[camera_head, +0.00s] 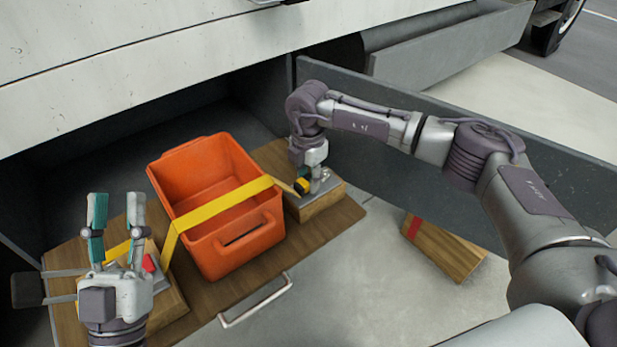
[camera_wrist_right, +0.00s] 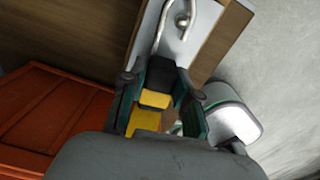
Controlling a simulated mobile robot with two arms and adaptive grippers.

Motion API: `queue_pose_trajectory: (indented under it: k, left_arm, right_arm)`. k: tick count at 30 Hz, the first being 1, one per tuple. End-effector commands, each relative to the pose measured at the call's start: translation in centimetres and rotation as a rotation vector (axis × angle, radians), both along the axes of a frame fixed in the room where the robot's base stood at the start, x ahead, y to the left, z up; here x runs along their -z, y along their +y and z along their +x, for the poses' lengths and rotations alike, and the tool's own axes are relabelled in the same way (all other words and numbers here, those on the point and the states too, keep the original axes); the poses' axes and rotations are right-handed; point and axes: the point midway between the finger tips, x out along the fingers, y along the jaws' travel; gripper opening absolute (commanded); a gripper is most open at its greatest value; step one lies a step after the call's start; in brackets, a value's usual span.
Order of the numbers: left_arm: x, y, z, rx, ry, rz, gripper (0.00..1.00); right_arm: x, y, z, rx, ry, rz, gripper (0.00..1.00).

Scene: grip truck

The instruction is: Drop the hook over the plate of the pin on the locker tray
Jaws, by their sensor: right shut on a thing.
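My right gripper (camera_head: 303,184) is shut on the yellow and black end fitting of the strap (camera_head: 222,204), low over the right wooden block. In the right wrist view, the fitting (camera_wrist_right: 153,108) sits between the fingers. A thin metal hook (camera_wrist_right: 162,28) runs from it over the metal plate (camera_wrist_right: 200,22). The round-headed pin (camera_wrist_right: 182,20) stands close beside the hook's curve; I cannot tell whether the hook is seated under its head. The strap crosses the orange crate (camera_head: 249,255) on the wooden locker tray (camera_head: 325,222). My left gripper (camera_head: 117,208) is open and empty at the left.
A left block (camera_head: 170,300) with a red piece (camera_head: 149,263) is partly hidden behind my left gripper. The grey drawer wall (camera_head: 385,150) stands just behind my right arm. A loose wooden block (camera_head: 445,248) lies on the floor at right. A handle (camera_head: 255,302) lines the tray's front.

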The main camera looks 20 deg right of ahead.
Motion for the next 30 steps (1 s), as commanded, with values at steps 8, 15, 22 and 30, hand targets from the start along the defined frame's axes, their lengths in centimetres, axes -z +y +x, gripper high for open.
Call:
queue_pose_trajectory:
  k: [8, 15, 22, 30]
  left_arm:
    - [-0.05, 0.03, -0.08, 0.0, -0.007, -0.002, 0.39]
    - [-0.22, 0.07, -0.28, 0.0, -0.022, -0.007, 0.39]
    - [-0.47, 0.06, -0.46, 0.002, -0.037, -0.011, 0.39]
    - [-0.58, 0.01, -0.38, 0.003, -0.038, -0.011, 0.39]
  right_arm:
    - [0.19, 0.01, 0.02, 0.0, -0.001, 0.0, 0.0]
    - [0.56, 0.0, 0.01, 0.0, 0.0, 0.0, 0.0]
    - [0.65, 0.0, 0.01, 0.0, 0.0, 0.0, 0.55]
    - [0.66, 0.0, -0.01, 0.0, 0.0, 0.0, 0.6]
